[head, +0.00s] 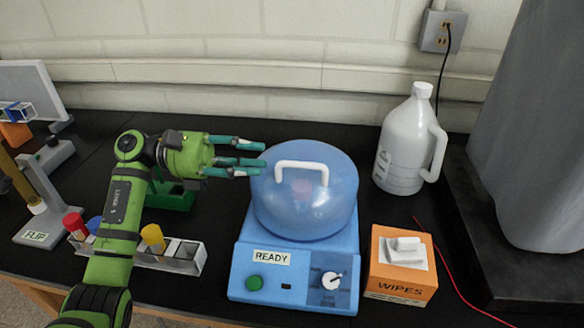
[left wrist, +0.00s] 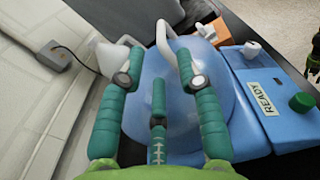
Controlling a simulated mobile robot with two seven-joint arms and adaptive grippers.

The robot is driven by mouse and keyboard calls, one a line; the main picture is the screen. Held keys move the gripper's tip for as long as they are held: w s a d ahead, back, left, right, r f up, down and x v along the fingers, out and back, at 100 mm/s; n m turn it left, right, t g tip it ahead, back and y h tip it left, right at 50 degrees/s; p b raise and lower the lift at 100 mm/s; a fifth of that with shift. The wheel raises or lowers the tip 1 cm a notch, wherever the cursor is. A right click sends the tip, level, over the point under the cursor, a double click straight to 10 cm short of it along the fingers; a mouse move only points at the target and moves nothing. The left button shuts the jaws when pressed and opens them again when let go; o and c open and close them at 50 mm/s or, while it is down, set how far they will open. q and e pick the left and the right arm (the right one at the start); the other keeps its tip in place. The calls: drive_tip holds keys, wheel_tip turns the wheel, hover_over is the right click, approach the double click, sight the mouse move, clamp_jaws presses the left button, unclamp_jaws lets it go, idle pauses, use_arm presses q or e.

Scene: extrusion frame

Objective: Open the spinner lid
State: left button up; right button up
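The blue spinner (head: 294,265) stands on the black bench with a READY label, a green button and a white knob on its front. Its translucent blue domed lid (head: 305,212) is down on the base, with a white arched handle (head: 301,165) on top. The lid's handle also shows in the left wrist view (left wrist: 182,60), just past the fingers. My left gripper (head: 262,158) is open, its green fingers spread at the left of the handle and apparently not closed on it. Whether a finger touches the lid cannot be told.
An orange WIPES box (head: 400,281) stands right of the spinner, and a white jug (head: 405,150) behind it. A tube rack (head: 172,255) with colored caps stands at the left. A red wire lies near the wipes.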

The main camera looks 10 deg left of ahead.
sight(290, 164)
use_arm(q)
drive_tip(key=d, duration=0.1)
drive_tip(key=d+p, duration=0.2)
drive_tip(key=shift+s+d+r, duration=0.15)
drive_tip(key=shift+s+r, duration=0.1)
drive_tip(key=shift+r, duration=0.05)
drive_tip(key=shift+d+f+p, duration=0.1)
drive_tip(key=shift+d+p, duration=0.75)
drive_tip(key=shift+d, duration=0.35)
drive_tip(key=shift+d+f, duration=0.1)
drive_tip(key=shift+d, duration=0.55)
drive_tip(key=shift+f, duration=0.15)
drive_tip(key=shift+w, duration=0.1)
clamp_jaws()
use_arm(e)
drive_tip(key=shift+g, duration=0.4)
drive_tip(key=s+r, duration=0.1)
drive_tip(key=s, duration=0.1)
drive_tip(key=s+r, duration=0.2)
drive_tip(key=shift+s+r, duration=0.3)
